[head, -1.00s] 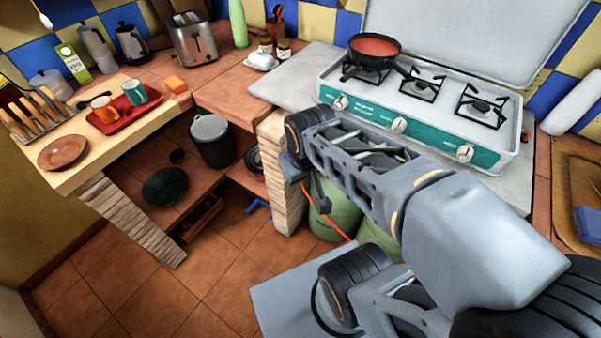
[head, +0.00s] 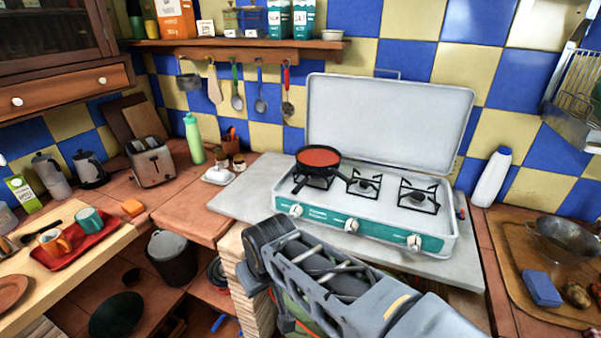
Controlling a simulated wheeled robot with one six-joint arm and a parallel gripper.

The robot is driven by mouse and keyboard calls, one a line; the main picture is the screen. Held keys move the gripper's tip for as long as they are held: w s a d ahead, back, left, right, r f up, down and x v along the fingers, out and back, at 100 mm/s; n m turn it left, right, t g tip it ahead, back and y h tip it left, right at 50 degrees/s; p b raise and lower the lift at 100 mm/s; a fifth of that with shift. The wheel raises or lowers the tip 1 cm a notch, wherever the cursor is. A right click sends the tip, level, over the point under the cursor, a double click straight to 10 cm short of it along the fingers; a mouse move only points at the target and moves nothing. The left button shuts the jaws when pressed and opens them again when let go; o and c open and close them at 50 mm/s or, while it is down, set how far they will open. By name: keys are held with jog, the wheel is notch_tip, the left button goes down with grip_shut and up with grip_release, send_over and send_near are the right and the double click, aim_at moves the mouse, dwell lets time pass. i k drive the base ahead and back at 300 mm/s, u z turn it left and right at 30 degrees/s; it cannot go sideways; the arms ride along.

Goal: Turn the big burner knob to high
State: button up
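The camping stove (head: 385,233) stands on the grey counter with its lid up. Its teal front panel has three white knobs: a left knob (head: 296,210), a middle knob (head: 352,225) and a right knob (head: 414,242). A dark pan with red contents (head: 318,158) sits on the left burner. The middle burner (head: 363,185) and right burner (head: 418,196) are bare. The right burner looks larger than the middle one; the pan hides most of the left one. Knob settings are too small to read. My arm crosses below the stove front; my gripper's fingers do not show.
A grey slab (head: 245,200) lies left of the stove, with a toaster (head: 150,160) and green bottle (head: 194,138) beyond. A white bottle (head: 491,178) and wooden board (head: 515,270) are to the right. Utensils hang above on the tiled wall.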

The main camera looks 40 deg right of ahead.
aim_at(297, 208)
jog(key=z, duration=3.4)
jog(key=k, duration=1.3)
jog(key=u, duration=2.25)
jog(key=i, duration=0.5)
jog(key=u, duration=0.1)
